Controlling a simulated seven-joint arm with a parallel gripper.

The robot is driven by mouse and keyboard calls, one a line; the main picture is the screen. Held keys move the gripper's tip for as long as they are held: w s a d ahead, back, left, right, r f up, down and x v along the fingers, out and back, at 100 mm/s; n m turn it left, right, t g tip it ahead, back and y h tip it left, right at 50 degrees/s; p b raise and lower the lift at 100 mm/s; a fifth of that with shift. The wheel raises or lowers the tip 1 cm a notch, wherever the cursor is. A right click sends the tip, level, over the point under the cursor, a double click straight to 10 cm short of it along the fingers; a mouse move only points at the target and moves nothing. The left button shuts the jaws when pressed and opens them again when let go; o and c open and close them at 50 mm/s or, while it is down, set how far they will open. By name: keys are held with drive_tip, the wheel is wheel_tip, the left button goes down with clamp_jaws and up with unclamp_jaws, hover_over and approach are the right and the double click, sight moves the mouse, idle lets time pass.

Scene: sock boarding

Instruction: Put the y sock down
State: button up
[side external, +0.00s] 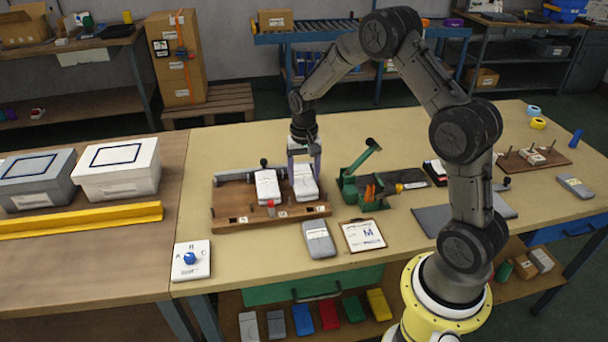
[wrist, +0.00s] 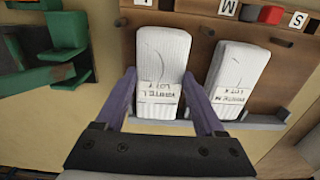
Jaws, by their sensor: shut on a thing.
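My gripper (side external: 304,160) is shut on a white, block-shaped sock (side external: 305,184), with one finger along each long side. In the wrist view my fingers (wrist: 159,78) straddle this sock (wrist: 163,62), whose label reads upside down, seemingly "WHITE L". A second white sock (side external: 267,187) lies beside it, apart from my fingers; it also shows in the wrist view (wrist: 238,80), labelled seemingly "WHITE M". Both are over a brown wooden board (side external: 226,207) with a metal rail at one edge. I cannot tell whether the held sock touches the board. No "y" mark is readable.
A green clamp-like tool (side external: 362,188) stands close to the right of the board. A grey device (side external: 318,239) and a clipboard marked M (side external: 361,235) lie in front. A red piece (side external: 270,206) sits on the board's front strip.

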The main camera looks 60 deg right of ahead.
sight(304, 179)
drive_tip(key=o, duration=1.3)
wheel_tip(304, 179, up, 12)
drive_tip(key=s+a+r+n+t, duration=0.1)
drive_tip(key=s+a+r+n, duration=0.1)
drive_tip(key=s+a+r, duration=0.4)
drive_tip(key=s+a+r+n+t, duration=0.1)
drive_tip(key=s+a+n, duration=0.1)
drive_tip(key=s, duration=0.4)
drive_tip(key=s+a+r+n+t, duration=0.1)
drive_tip(key=s+a+n+t, duration=0.1)
drive_tip(key=s, duration=0.5)
drive_tip(key=s+a+r+n+t, duration=0.1)
drive_tip(key=s+a+n, duration=0.2)
drive_tip(key=s, duration=0.4)
drive_tip(key=shift+a+r+t, duration=0.3)
drive_tip(key=shift+a+r, duration=0.1)
drive_tip(key=shift+a, duration=0.15)
